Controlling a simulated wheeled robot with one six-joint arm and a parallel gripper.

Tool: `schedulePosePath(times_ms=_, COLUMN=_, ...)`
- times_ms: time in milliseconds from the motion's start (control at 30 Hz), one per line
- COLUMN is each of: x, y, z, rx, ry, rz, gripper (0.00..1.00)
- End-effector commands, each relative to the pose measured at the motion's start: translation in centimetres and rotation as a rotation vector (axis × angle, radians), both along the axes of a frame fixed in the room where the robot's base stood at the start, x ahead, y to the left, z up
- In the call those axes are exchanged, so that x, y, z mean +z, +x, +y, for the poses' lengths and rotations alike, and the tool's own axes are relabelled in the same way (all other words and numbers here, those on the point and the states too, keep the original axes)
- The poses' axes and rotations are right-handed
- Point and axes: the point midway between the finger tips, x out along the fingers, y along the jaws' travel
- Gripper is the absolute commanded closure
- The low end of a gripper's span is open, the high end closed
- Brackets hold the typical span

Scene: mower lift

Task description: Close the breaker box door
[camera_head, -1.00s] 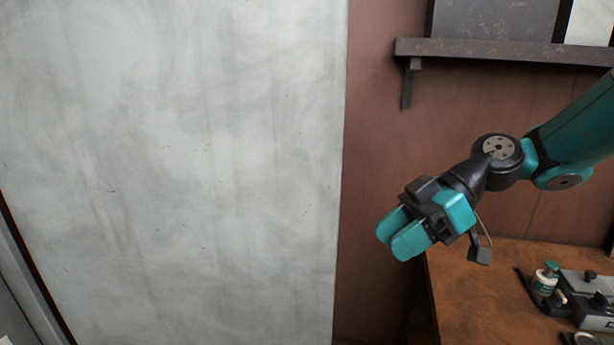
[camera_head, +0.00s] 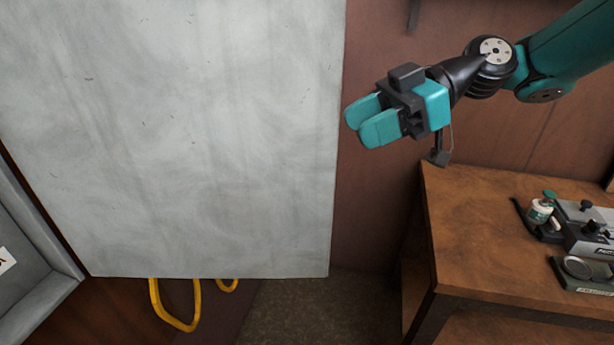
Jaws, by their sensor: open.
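The breaker box door (camera_head: 205,140) is a large grey, scuffed metal panel filling the left and middle of the view. It stands swung open. Part of the grey box (camera_head: 40,260) shows at the lower left edge, with a white label on it. My gripper (camera_head: 366,122) has teal fingers, is open and empty, and points left just beyond the door's right edge. It does not appear to touch the door; the depth between them is hard to tell.
A wooden workbench (camera_head: 480,215) stands at the right with a grey device (camera_head: 590,230), a small bottle (camera_head: 540,211) and a green-based item (camera_head: 582,272) on it. A yellow hose or cable (camera_head: 170,315) hangs below the door. Floor shows between door and bench.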

Motion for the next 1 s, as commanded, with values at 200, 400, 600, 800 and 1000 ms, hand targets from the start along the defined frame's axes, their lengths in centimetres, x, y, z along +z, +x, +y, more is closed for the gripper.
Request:
schedulePosePath(times_ms=200, x=-1.9, y=-0.3, z=2.5, rx=0.004, ry=-0.001, rz=-0.004, gripper=0.56)
schedulePosePath(times_ms=400, x=-2.7, y=-0.6, z=4.6, rx=0.004, ry=-0.001, rz=-0.004, gripper=0.56)
schedulePosePath(times_ms=600, x=-2.6, y=-0.9, z=6.8, rx=0.004, ry=0.001, rz=0.004, gripper=0.56)
schedulePosePath(times_ms=800, x=-3.3, y=-1.1, z=8.1, rx=0.001, ry=0.001, rz=0.002, gripper=0.56)
schedulePosePath(times_ms=1000, x=-3.4, y=-1.0, z=8.3, rx=-0.001, ry=0.000, rz=0.001, gripper=0.56)
